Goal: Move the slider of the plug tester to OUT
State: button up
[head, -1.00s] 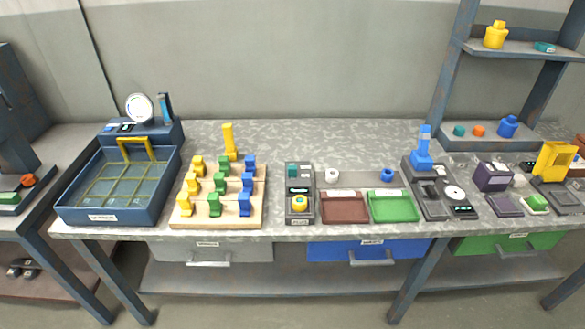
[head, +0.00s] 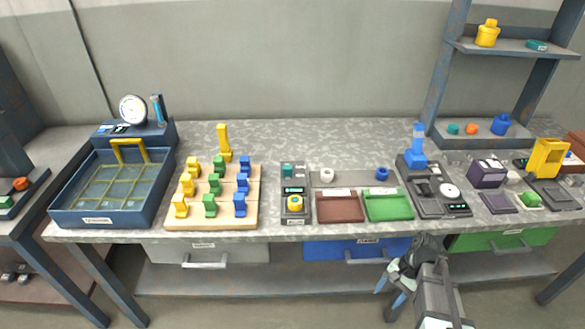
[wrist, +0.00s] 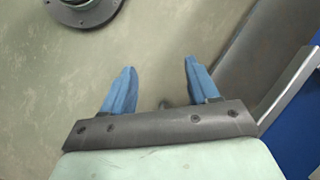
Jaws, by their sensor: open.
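The likely plug tester (head: 425,208) is a dark grey unit at the right of the bench in the head view. It carries a blue upright piece (head: 416,158) at its back, a round white dial (head: 449,191) and a small dark display. Its slider and any OUT mark are too small to make out. My gripper (head: 387,295) is open and empty, in front of the bench and below the tester. Its blue fingers are spread apart in the wrist view (wrist: 160,68), with the floor behind them and no tester in view.
A small unit with a yellow knob (head: 294,204), a red tray (head: 339,207) and a green tray (head: 388,205) stand left of the tester. A purple box (head: 487,174) stands right. Blue (head: 330,250) and green (head: 500,241) drawers hang under the bench edge near my gripper.

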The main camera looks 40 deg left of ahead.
aim_at(287, 167)
jog(key=a+r+n, duration=0.1)
jog(key=a+r, duration=0.9)
jog(key=a+r+n, duration=0.1)
jog(key=a+r, duration=0.9)
jog(key=shift+r, duration=0.4)
jog(key=w+a+r+n+t+h, duration=0.15)
jog(key=a+r, duration=0.25)
jog(key=a, duration=0.5)
jog(key=w+a+r+n+t, duration=0.25)
jog(key=a+r, duration=0.25)
jog(key=a, duration=0.3)
jog(key=w+a+r+n+t, duration=0.1)
jog(key=a+r+n, duration=0.25)
jog(key=a, duration=0.55)
notch_tip(287, 167, down, 13)
jog(key=shift+f, duration=0.15)
jog(key=shift+c, duration=0.3)
grip_shut()
jog(key=shift+a, duration=0.1)
